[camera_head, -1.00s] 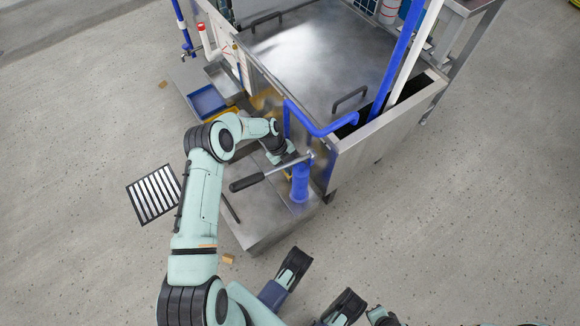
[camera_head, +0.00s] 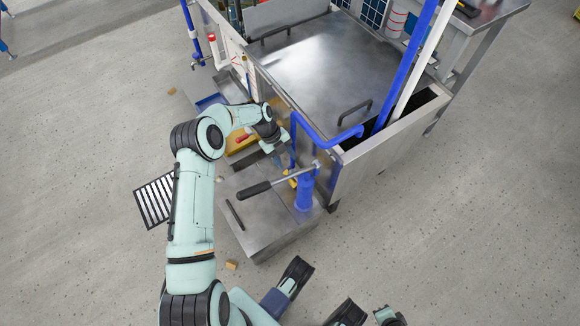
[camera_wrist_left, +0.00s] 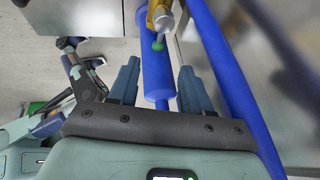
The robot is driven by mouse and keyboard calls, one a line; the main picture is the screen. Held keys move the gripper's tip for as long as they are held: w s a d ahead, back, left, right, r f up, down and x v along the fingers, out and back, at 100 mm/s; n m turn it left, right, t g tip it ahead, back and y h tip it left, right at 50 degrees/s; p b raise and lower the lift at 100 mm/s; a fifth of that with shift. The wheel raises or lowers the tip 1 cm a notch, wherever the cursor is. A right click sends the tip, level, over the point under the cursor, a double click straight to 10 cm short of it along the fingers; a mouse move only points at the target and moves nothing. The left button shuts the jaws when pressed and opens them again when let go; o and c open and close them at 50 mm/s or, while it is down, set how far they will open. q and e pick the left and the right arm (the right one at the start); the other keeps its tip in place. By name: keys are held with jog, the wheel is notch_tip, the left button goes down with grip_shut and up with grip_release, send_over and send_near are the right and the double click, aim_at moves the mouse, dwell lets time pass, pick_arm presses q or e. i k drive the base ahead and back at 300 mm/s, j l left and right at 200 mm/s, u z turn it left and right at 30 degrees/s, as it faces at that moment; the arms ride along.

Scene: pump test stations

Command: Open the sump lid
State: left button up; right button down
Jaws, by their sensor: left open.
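The steel lid (camera_head: 315,62) lies flat and closed on the tank, as far as the head view shows. It has a near black handle (camera_head: 355,109) and a far black handle (camera_head: 275,32). My left gripper (camera_head: 273,147) is beside the tank's left wall, below the lid and away from both handles. In the left wrist view my left gripper (camera_wrist_left: 160,75) is open. The blue pump cylinder (camera_wrist_left: 157,65) shows between its fingers in that picture, with no visible grip on it.
A blue hand pump (camera_head: 305,190) with a long lever (camera_head: 255,189) stands on a low steel box (camera_head: 262,222) in front of the tank. Blue and white pipes (camera_head: 407,75) rise at the tank's right end. A striped grating (camera_head: 157,199) lies on the floor.

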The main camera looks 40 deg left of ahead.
aim_at(259, 221)
jog(key=k, duration=1)
